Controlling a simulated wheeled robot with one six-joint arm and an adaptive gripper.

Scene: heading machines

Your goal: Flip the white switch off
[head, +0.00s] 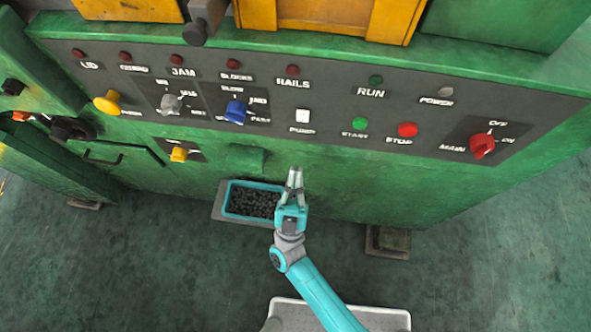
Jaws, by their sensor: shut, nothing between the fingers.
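The white switch (302,116) is a small square rocker in the middle of the dark control panel, above the label PUMP. Whether it is on or off I cannot tell. My gripper (295,170) is shut and empty. It points up toward the panel and shows below the white switch in the picture, apart from it. Nothing covers the switch.
The panel (340,128) also has a blue knob (236,111), a yellow knob (106,102), a green START button (360,123), a red STOP button (407,129) and a red MAIN knob (482,145). A blue bin (226,199) of dark pieces stands below.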

